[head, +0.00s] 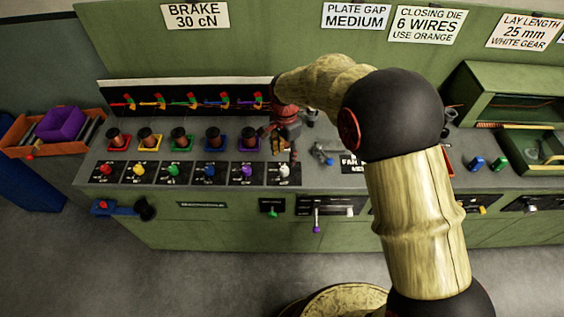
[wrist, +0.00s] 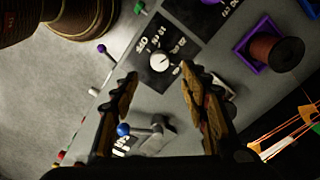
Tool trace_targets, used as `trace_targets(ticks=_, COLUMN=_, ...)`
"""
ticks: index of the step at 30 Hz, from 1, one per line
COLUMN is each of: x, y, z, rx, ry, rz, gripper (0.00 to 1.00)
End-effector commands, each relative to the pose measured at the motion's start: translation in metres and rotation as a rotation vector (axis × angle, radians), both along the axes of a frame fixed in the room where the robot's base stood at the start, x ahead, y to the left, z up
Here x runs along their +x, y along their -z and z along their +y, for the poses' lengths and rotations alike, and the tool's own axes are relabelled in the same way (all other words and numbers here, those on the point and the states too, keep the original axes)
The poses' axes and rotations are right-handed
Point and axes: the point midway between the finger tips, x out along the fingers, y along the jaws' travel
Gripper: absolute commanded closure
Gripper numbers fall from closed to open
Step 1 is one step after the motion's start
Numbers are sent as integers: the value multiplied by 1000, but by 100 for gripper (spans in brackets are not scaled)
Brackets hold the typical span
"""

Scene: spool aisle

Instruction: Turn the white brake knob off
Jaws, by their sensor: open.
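The white brake knob (head: 284,170) is at the right end of the row of coloured knobs on the green bench. My gripper (head: 281,150) is over the bench just behind the white knob. In the wrist view my gripper (wrist: 160,85) is open and empty, one finger on each side, with the knob showing beyond and between the fingertips. I cannot tell whether the fingers touch anything.
The purple knob (head: 247,170) is left of the white one. A purple-based spool (wrist: 277,48) stands close by. A blue-tipped lever (wrist: 123,129) shows between the fingers, nearer the wrist. A purple-tipped lever (head: 317,229) hangs on the bench front. Signs line the back panel.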

Motion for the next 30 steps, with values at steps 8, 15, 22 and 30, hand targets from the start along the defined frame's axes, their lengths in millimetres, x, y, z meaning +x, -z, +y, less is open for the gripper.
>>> trace_targets(ticks=8, x=0, y=17, z=0, rx=0, ry=51, rz=0, gripper=55)
trace_targets(ticks=15, x=-1, y=54, z=0, rx=-1, ry=50, rz=1, gripper=55)
trace_targets(ticks=22, x=0, y=75, z=0, rx=1, ry=49, rz=-1, gripper=55)
trace_targets(ticks=30, x=0, y=77, z=0, rx=0, ry=49, rz=-2, gripper=55)
